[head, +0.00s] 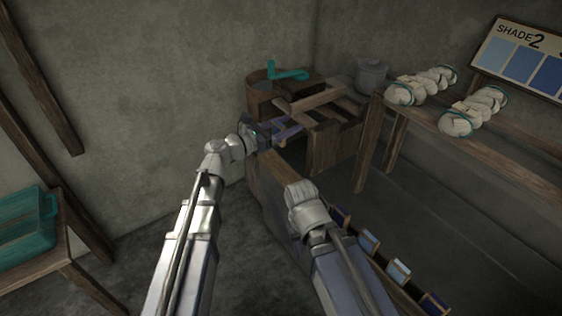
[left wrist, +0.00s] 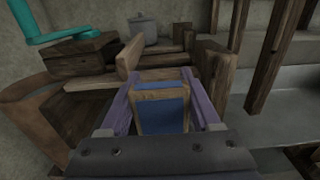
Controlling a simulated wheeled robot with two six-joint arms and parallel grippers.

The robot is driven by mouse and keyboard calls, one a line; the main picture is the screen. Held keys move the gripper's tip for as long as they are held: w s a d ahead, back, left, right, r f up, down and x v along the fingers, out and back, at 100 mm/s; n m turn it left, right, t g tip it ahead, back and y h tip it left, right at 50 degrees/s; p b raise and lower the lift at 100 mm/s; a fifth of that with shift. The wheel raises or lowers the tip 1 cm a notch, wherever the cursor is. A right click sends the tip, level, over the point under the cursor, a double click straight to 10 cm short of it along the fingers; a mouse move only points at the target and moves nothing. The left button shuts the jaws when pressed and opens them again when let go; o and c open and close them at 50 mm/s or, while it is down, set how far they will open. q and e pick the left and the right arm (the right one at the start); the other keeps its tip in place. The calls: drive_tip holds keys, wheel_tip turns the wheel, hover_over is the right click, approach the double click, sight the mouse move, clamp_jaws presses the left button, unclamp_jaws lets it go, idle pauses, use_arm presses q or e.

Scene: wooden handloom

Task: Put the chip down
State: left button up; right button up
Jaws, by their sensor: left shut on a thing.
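My left gripper (head: 287,133) is held out in front of the wooden frame at the back. In the left wrist view its two purplish fingers (left wrist: 163,100) are shut on a chip (left wrist: 160,112), a blue panel in a pale wooden frame. The chip sits between the fingers, its lower part hidden by the gripper body. In the head view I cannot make the held chip out clearly. My right arm reaches in from the lower right, and its jaws are hidden from view.
Several blue chips (head: 369,243) stand along a low rail at lower right. A shade board (head: 520,65) marked 2 hangs above a bench with white yarn bundles (head: 460,118). A wooden tub (head: 259,94), teal crank (head: 287,72) and grey pot (head: 372,75) are at the back. A teal crate (head: 28,235) is left.

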use_arm(q)
drive_tip(key=shift+f+b, duration=4.95)
drive_tip(key=shift+b, duration=0.1)
drive_tip(key=shift+f, duration=0.1)
drive_tip(key=shift+f, duration=0.15)
drive_tip(key=o, duration=1.3)
drive_tip(key=shift+r, duration=0.35)
drive_tip(key=v, duration=1.2)
drive_tip(key=shift+f, duration=0.1)
